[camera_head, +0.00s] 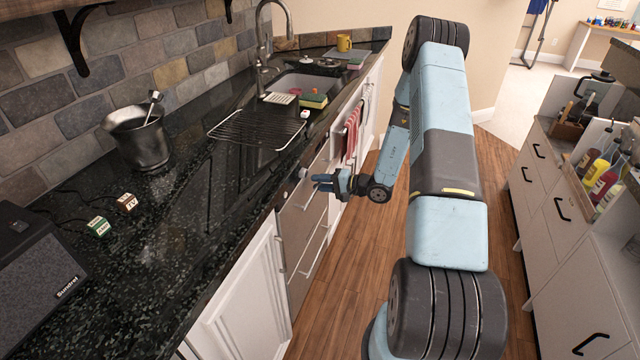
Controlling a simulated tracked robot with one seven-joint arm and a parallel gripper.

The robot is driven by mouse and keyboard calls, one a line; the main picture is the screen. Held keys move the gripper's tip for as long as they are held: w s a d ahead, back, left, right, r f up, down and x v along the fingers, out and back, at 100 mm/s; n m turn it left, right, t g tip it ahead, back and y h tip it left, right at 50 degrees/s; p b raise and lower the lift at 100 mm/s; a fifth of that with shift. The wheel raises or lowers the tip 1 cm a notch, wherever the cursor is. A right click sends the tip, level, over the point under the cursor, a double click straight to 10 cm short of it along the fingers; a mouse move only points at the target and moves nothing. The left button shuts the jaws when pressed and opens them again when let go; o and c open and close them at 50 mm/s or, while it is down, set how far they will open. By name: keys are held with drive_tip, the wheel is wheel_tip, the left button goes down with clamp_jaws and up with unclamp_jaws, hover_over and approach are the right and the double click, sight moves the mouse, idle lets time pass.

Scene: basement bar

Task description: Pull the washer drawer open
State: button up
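The washer (301,226) is a grey-metal unit with stacked drawer fronts under the dark counter, left of centre. Its drawers look closed, with thin bar handles along their fronts. My gripper (320,182) is at the end of my blue arm, beside the upper drawer front and just below the counter edge. Its two fingers point left towards the washer and look apart, with nothing seen between them. I cannot tell whether a fingertip touches the upper drawer or its handle.
White cabinets (243,300) flank the washer. Red towels (351,133) hang beyond it. A wire rack (256,129) and a metal bucket (139,139) stand on the counter. The wooden floor (352,265) is clear; a drawer cabinet (562,215) stands on the right.

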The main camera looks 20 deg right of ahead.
drive_tip(key=shift+c, duration=0.3)
clamp_jaws()
idle(0.3)
